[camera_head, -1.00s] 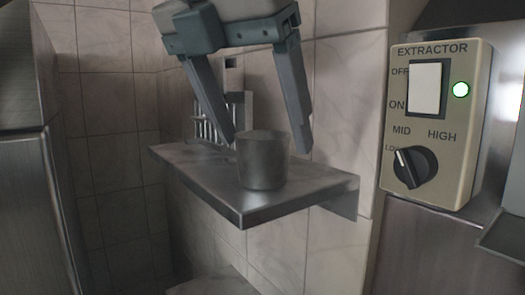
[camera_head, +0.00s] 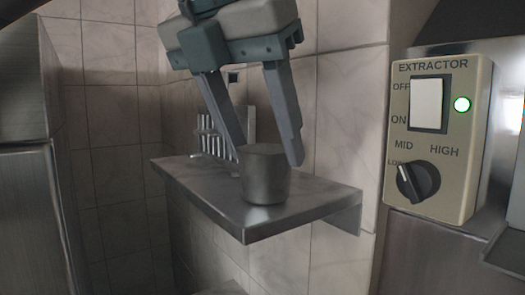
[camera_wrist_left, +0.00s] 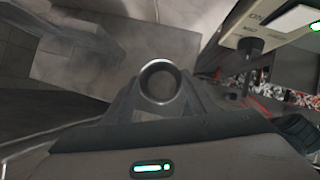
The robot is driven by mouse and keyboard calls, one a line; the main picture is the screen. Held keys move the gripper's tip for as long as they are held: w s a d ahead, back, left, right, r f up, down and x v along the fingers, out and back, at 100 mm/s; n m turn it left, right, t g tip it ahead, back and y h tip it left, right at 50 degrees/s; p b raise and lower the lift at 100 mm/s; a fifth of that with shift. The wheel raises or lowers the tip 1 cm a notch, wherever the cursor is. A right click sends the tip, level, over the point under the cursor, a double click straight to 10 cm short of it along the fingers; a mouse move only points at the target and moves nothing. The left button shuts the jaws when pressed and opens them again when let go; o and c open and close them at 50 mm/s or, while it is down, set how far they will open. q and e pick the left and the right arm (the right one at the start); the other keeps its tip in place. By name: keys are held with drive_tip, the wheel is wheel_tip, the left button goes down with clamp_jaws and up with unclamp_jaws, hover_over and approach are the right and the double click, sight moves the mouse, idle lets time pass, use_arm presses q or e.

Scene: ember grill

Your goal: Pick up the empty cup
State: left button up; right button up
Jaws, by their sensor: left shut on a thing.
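The empty cup (camera_head: 265,178) is a plain grey metal cup standing upright on a small metal wall shelf (camera_head: 290,220). My left gripper (camera_head: 270,158) reaches down from above with one finger on each side of the cup near its rim, shut on it. In the left wrist view the cup's round open mouth (camera_wrist_left: 160,83) shows between the fingers, dark inside. The cup appears to rest on the shelf still. My right gripper is not in view.
An extractor control box (camera_head: 440,140) with a switch, a green light and a knob is on the right. A rack with upright bars (camera_head: 212,138) stands at the back of the shelf. Tiled walls (camera_head: 110,120) enclose the shelf. A metal cabinet (camera_head: 30,200) is at the left.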

use_arm(q)
drive_tip(key=shift+r, duration=0.1)
drive_tip(key=shift+r+b, duration=0.65)
drive_tip(key=shift+r, duration=0.25)
drive_tip(key=s+d+r+b, duration=0.3)
drive_tip(key=s+d+r, duration=0.3)
drive_tip(key=d+r, duration=0.3)
drive_tip(key=shift+s+d, duration=0.15)
drive_tip(key=shift+d, duration=0.35)
